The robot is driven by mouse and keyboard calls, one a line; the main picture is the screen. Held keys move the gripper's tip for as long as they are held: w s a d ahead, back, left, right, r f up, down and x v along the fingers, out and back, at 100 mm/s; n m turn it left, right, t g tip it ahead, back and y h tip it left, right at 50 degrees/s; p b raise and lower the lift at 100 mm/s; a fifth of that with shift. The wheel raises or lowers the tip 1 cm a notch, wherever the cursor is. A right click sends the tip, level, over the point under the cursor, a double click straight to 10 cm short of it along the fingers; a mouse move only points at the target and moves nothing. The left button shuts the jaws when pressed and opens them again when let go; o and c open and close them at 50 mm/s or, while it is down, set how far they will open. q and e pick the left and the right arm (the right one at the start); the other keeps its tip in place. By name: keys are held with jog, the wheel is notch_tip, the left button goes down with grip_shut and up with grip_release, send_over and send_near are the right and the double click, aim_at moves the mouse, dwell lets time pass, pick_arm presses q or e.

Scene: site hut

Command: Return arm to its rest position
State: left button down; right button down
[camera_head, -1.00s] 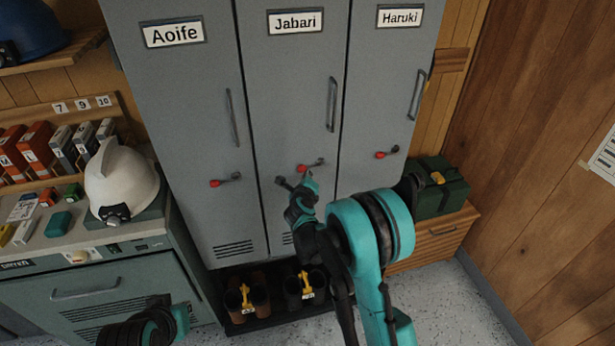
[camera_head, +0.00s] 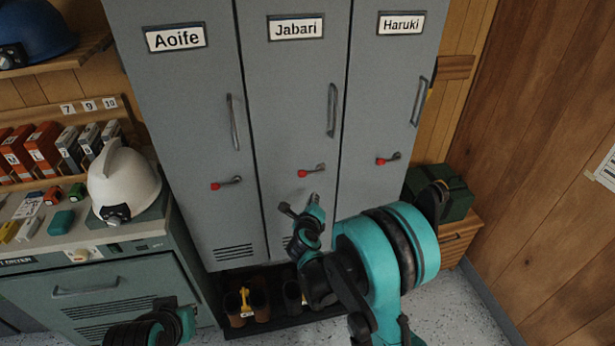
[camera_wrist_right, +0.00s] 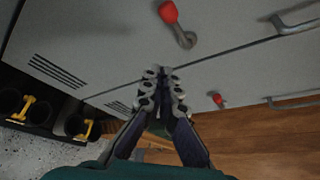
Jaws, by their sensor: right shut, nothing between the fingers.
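My right arm, teal and black, comes up from the bottom right in the head view. Its gripper (camera_head: 300,212) is in front of the lower part of the Jabari locker (camera_head: 290,120), below that locker's red-tipped latch (camera_head: 312,171). In the right wrist view the gripper's fingertips (camera_wrist_right: 163,78) are together with nothing between them. A red-tipped latch (camera_wrist_right: 172,20) is beyond the fingers there, clear of them. At the bottom left of the head view, part of my left arm (camera_head: 150,328) shows; its fingertips cannot be made out.
The Aoife locker (camera_head: 175,110) and Haruki locker (camera_head: 390,110) flank the Jabari one; all doors look shut. Boots (camera_head: 258,300) stand below. A white helmet (camera_head: 122,182) sits on the left cabinet (camera_head: 100,285). A green case (camera_head: 455,195) rests on a wooden box (camera_head: 462,235) at right.

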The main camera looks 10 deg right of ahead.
jog(key=s+a+r+n+t+y, duration=0.1)
jog(key=s+a+r+n+y, duration=0.15)
jog(key=r+n, duration=0.4)
jog(key=s+a+r+n+t+y, duration=0.1)
jog(key=s+a+r+n+y, duration=0.15)
jog(key=r+n, duration=0.35)
jog(key=s+a+r+n+t+y, duration=0.2)
jog(key=r+n+y, duration=0.15)
jog(key=r, duration=0.45)
jog(key=s+f+n+g, duration=0.5)
jog(key=s+n, duration=0.5)
jog(key=s, duration=0.1)
jog(key=s+d+f+n+g+h, duration=0.2)
jog(key=s+d+f, duration=0.2)
jog(key=s, duration=0.3)
jog(key=s+d+f+n+g+h, duration=0.1)
jog(key=s+d+f+g+h, duration=0.1)
jog(key=s, duration=0.5)
notch_tip(320, 180, down, 4)
jog(key=d+g, duration=0.1)
jog(key=d, duration=0.1)
jog(key=shift+s+d+n, duration=0.3)
jog(key=shift+d+n, duration=0.1)
jog(key=shift+r, duration=0.1)
